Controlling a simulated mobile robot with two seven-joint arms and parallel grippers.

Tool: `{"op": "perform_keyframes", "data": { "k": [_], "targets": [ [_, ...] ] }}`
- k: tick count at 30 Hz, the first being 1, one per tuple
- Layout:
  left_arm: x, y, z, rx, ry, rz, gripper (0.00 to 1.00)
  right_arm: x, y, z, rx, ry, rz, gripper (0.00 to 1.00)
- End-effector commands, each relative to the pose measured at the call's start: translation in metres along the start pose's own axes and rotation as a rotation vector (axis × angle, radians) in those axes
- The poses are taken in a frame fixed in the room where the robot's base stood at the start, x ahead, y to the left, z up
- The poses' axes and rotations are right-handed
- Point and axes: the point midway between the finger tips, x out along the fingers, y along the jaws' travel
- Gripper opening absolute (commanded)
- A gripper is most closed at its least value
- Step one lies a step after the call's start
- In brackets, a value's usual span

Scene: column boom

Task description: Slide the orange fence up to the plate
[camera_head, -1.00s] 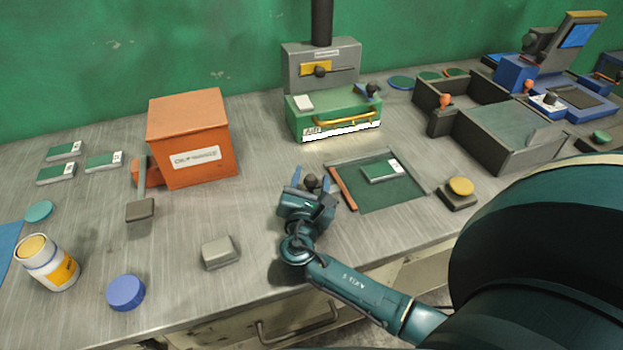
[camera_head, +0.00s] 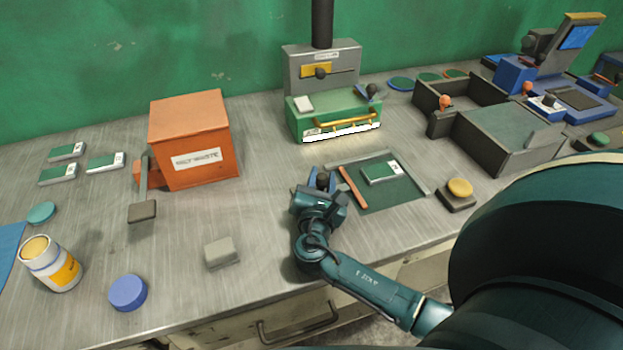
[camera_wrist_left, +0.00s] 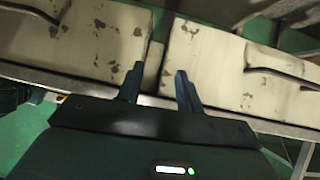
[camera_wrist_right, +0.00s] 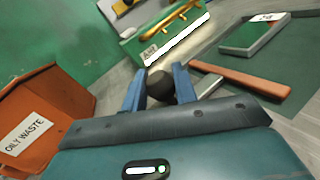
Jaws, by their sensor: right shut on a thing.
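The orange fence (camera_head: 352,187) is a thin bar lying on the dark green mat (camera_head: 395,197); it also shows in the right wrist view (camera_wrist_right: 240,77). The plate (camera_head: 381,172), small and green with a white label, lies on the mat to the fence's right (camera_wrist_right: 254,36). A narrow strip of mat shows between them. My right gripper (camera_head: 321,178) is shut on a dark round knob (camera_wrist_right: 160,87) at the fence's left side, with a grey rod between knob and fence. My left gripper (camera_wrist_left: 157,80) is open and empty, facing cream drawer fronts.
An orange waste box (camera_head: 190,140) stands left of my right gripper. A green press (camera_head: 335,112) stands behind the mat. A yellow button (camera_head: 460,187) and dark bins (camera_head: 508,138) are at right. A grey block (camera_head: 220,252) lies at the front.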

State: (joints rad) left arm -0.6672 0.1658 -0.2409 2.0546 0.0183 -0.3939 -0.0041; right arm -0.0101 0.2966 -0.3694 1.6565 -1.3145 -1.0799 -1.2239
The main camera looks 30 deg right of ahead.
Motion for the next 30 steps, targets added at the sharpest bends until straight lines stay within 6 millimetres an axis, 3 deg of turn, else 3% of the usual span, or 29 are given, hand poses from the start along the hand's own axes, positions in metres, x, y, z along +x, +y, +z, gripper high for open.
{"op": "perform_keyframes", "data": {
  "k": [1,6,16,17,24,30],
  "targets": [
    [-0.003,-0.001,-0.001,-0.001,-0.010,-0.004,0.36,0.007,-0.012,0.008,-0.008,-0.005,-0.007,0.00],
    [-0.003,-0.004,0.003,-0.007,-0.025,-0.015,0.36,0.019,-0.035,0.014,-0.006,-0.005,-0.007,0.00],
    [-0.002,-0.006,0.005,-0.017,-0.031,-0.022,0.36,0.021,-0.038,0.014,-0.003,-0.006,-0.006,0.00],
    [-0.002,-0.006,0.005,-0.017,-0.030,-0.022,0.36,0.021,-0.038,0.014,-0.003,-0.007,-0.006,0.30],
    [-0.001,-0.005,0.002,-0.016,-0.024,-0.019,0.36,0.020,-0.037,0.013,-0.003,-0.004,-0.005,0.48],
    [-0.002,-0.003,-0.001,-0.015,-0.017,-0.016,0.36,0.020,-0.037,0.013,-0.002,-0.003,-0.004,0.48]
  ]
}}
